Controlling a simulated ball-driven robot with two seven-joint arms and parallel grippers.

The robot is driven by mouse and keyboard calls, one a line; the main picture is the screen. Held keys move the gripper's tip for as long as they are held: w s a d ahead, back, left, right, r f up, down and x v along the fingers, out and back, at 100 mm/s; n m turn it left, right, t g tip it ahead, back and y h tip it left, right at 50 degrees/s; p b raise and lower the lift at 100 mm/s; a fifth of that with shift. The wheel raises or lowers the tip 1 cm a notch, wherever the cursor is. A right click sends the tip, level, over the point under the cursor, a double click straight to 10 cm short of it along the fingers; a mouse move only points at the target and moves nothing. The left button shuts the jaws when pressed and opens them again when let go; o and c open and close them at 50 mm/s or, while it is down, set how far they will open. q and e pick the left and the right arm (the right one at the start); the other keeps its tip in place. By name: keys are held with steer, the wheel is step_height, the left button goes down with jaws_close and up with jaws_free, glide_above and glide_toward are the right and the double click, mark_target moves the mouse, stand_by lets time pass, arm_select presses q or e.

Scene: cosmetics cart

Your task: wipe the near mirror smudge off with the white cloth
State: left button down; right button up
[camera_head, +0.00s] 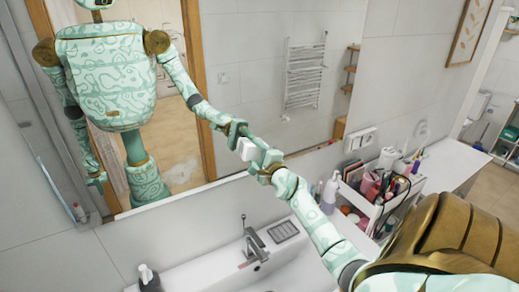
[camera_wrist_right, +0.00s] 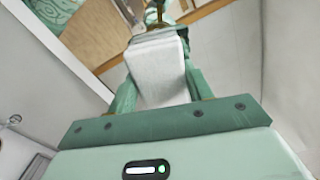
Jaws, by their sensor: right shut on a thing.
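My right gripper (camera_head: 264,166) is shut on the white cloth (camera_head: 248,151) and holds it up at the lower middle of the mirror (camera_head: 262,40). The cloth meets or nearly meets its reflection; I cannot tell if it touches the glass. In the right wrist view the cloth (camera_wrist_right: 160,72) is a pale folded block between the two green fingers. A faint whitish smudge (camera_head: 181,172) shows low on the mirror, left of the cloth. The glass behind the cloth is hidden. My left gripper shows only as a reflection.
Below the mirror are a white sink with a grey faucet (camera_head: 254,246) and a dark soap bottle (camera_head: 148,279). A white caddy (camera_head: 366,205) full of cosmetics stands right of my forearm. A wall socket (camera_head: 360,140) is beside the mirror.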

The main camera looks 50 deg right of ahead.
mark_target(225, 156)
steer(key=shift+w+a+r, duration=0.15)
steer(key=shift+w+a, duration=0.1)
steer(key=shift+a, duration=0.55)
steer(key=shift+w+a, duration=0.2)
steer(key=shift+a, duration=0.45)
steer(key=shift+w+a, duration=0.2)
steer(key=shift+a, duration=0.45)
steer(key=shift+w+a, duration=0.25)
steer(key=shift+a, duration=0.6)
steer(key=shift+w+a, duration=0.3)
steer(key=shift+a, duration=0.55)
steer(key=shift+w+a, duration=0.25)
steer(key=shift+a, duration=0.6)
steer(key=shift+d, duration=0.1)
steer(key=shift+s+f, duration=0.2)
steer(key=shift+s, duration=0.35)
steer(key=shift+v, duration=2.55)
steer(key=shift+r, duration=0.1)
